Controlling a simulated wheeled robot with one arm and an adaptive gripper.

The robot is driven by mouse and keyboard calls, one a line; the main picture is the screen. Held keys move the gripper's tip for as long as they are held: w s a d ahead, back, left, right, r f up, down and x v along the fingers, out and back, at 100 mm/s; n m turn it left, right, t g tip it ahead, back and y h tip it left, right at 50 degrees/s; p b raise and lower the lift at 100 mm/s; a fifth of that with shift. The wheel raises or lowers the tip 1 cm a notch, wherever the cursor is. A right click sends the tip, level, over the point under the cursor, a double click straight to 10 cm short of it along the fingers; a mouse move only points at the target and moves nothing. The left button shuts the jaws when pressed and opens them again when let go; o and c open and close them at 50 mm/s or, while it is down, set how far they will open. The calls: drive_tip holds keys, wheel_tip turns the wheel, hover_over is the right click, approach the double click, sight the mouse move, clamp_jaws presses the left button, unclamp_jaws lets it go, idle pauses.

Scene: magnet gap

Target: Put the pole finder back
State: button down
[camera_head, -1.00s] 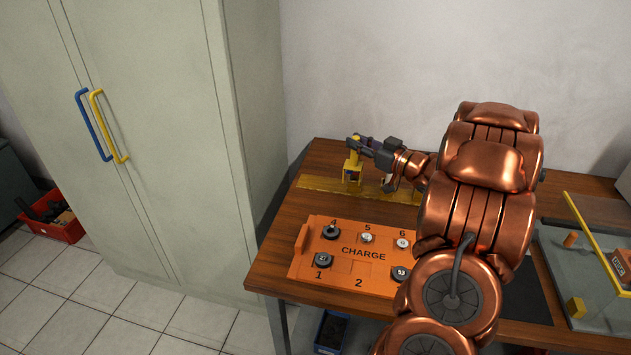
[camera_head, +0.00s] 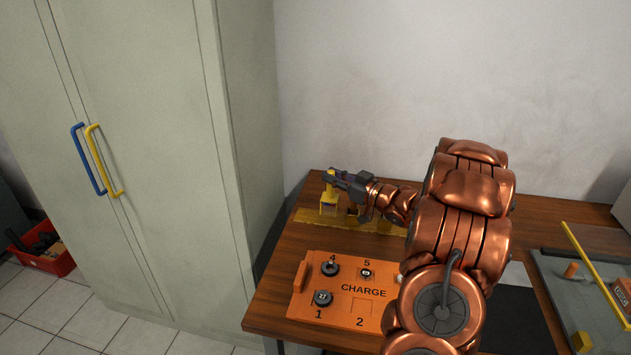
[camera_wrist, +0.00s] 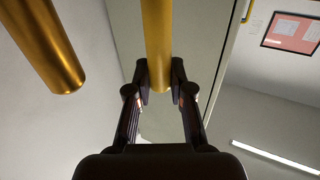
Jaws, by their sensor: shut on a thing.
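My gripper (camera_head: 333,178) is shut on the yellow upright thing (camera_head: 329,199), which I take to be the pole finder. It has a slim top and a wider, frame-like lower part. It stands upright over the left part of a yellow strip (camera_head: 299,216) at the back of the table; whether its foot touches the strip I cannot tell. In the wrist view the yellow rod (camera_wrist: 157,35) is between the two fingers of my gripper (camera_wrist: 159,80). A second golden cylinder (camera_wrist: 45,50) hangs into that view at the left, apart from the fingers.
In front is an orange CHARGE tray (camera_head: 345,309) with dark and pale discs; my arm hides its right side. A tall grey cabinet (camera_head: 150,150) stands left of the wooden table (camera_head: 268,300). A grey board with a yellow bar (camera_head: 593,259) lies at the right.

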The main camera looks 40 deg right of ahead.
drive_tip(key=w+a+f+p, duration=0.1)
drive_tip(key=w+a+f, duration=0.1)
drive_tip(key=w+f, duration=0.2)
drive_tip(key=shift+w+p, duration=0.35)
drive_tip(key=shift+w, duration=0.45)
drive_tip(key=shift+f, duration=0.2)
drive_tip(key=c, duration=1)
unclamp_jaws()
drive_tip(key=shift+c, duration=0.2)
drive_tip(key=shift+r, duration=0.15)
drive_tip(key=b+v, duration=0.2)
drive_tip(key=v, duration=1)
drive_tip(key=shift+d, duration=0.1)
